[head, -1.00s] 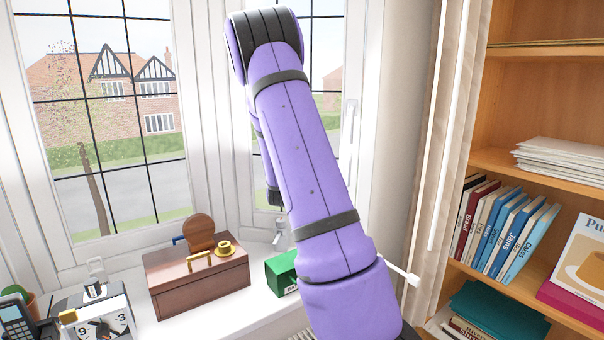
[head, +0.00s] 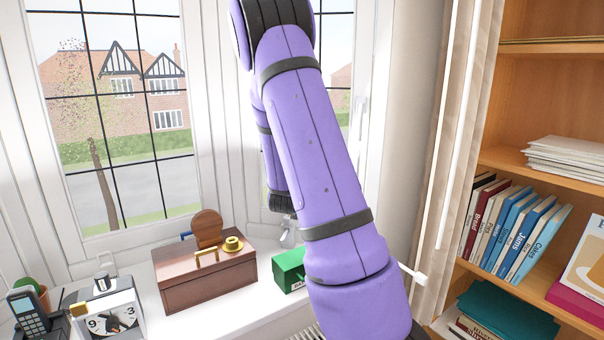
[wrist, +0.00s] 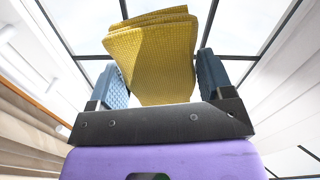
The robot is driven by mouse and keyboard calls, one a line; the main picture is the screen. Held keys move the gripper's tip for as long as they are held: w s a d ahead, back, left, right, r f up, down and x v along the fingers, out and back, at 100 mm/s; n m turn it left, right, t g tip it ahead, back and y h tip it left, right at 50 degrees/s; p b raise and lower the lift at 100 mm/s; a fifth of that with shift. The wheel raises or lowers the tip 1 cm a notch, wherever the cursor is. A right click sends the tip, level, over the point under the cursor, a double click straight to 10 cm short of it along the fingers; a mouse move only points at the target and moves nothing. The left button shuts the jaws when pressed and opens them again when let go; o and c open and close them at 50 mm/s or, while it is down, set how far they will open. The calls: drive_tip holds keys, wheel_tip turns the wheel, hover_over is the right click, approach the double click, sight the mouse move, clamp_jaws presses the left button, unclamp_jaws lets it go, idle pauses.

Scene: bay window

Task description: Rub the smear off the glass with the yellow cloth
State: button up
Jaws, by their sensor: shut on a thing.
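The yellow cloth (wrist: 150,62) is a folded, textured pad in the wrist view. It stands up between the two blue finger pads of my gripper (wrist: 160,80), which is shut on it. Window glass with dark bars shows beyond the cloth; I cannot tell whether the cloth touches it. In the head view, the window glass (head: 165,60) fills the left, and my raised purple arm covers part of the right pane. My gripper and the cloth are hidden there. I cannot make out the smear in either view.
On the sill stand a brown wooden box (head: 190,285), a green box (head: 288,268), a clock (head: 112,318) and a phone (head: 28,315). A curtain (head: 455,130) and a bookshelf (head: 530,107) stand at the right.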

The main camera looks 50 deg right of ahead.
drive_tip(key=shift+s+a, duration=0.15)
drive_tip(key=shift+a, duration=0.1)
drive_tip(key=v, duration=0.3)
idle(0.4)
idle(0.5)
